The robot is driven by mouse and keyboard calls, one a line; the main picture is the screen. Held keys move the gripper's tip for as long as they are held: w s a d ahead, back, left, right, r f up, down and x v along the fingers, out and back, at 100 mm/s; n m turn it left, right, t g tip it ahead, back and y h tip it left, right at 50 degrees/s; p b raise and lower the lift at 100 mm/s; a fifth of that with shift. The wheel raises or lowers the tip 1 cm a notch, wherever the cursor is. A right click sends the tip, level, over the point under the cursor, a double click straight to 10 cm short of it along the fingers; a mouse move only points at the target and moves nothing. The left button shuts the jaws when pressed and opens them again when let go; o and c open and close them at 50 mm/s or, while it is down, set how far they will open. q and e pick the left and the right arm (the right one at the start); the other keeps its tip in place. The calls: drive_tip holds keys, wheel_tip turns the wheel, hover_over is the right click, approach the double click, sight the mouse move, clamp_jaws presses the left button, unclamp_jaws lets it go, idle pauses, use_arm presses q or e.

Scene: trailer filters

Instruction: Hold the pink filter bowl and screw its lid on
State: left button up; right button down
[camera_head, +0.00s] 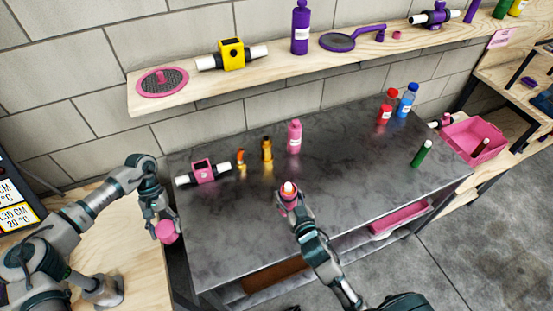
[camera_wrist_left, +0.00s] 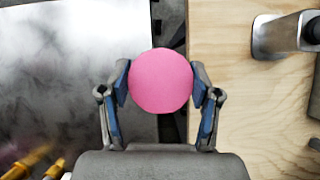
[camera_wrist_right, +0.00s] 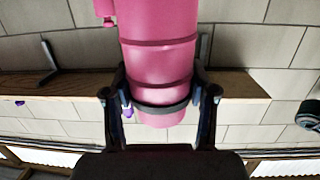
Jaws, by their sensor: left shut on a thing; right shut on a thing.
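My left gripper (camera_head: 163,222) is shut on a round pink piece (camera_wrist_left: 160,81), which looks like the lid. It hangs in the air off the table's left side, and the left wrist view shows its plain round face between the fingers. My right gripper (camera_head: 288,197) is shut on a pink cylindrical body (camera_wrist_right: 158,65), which looks like the filter bowl. In the right wrist view it has ring bands and a small side stub at upper left. In the head view its top end looks pale and orange, over the table. The two pink parts are well apart.
The dark table (camera_head: 340,160) carries a pink housing with white pipe ends (camera_head: 203,172), a pink bottle (camera_head: 294,136), small amber bottles (camera_head: 267,150) and a green tube (camera_head: 421,153). A wall shelf (camera_head: 270,78) runs behind. A pink bin (camera_head: 475,138) stands at right.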

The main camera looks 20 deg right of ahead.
drive_tip(key=s+a+r+n+g+y, duration=0.1)
drive_tip(key=a+n+g+y, duration=0.2)
drive_tip(key=a+n+y, duration=0.4)
drive_tip(key=a+y, duration=0.3)
drive_tip(key=a, duration=0.4)
drive_tip(key=shift+s+n+g, duration=0.25)
drive_tip(key=shift+n+g, duration=0.15)
use_arm(q)
drive_tip(key=d+r+n+h, duration=0.1)
drive_tip(key=d+r+n, duration=0.2)
drive_tip(key=d, duration=0.5)
drive_tip(key=d+r+n+t+h, duration=0.1)
drive_tip(key=d+r+n+h, duration=0.1)
drive_tip(key=d+r+n, duration=0.2)
drive_tip(key=s+d+r+n+t+h, duration=0.1)
drive_tip(key=d+r+n, duration=0.2)
drive_tip(key=d+r, duration=0.4)
drive_tip(key=d, duration=0.6)
drive_tip(key=shift+h, duration=0.4)
drive_tip(key=shift+s, duration=0.1)
wheel_tip(320, 180, down, 4)
drive_tip(key=shift+r, duration=0.1)
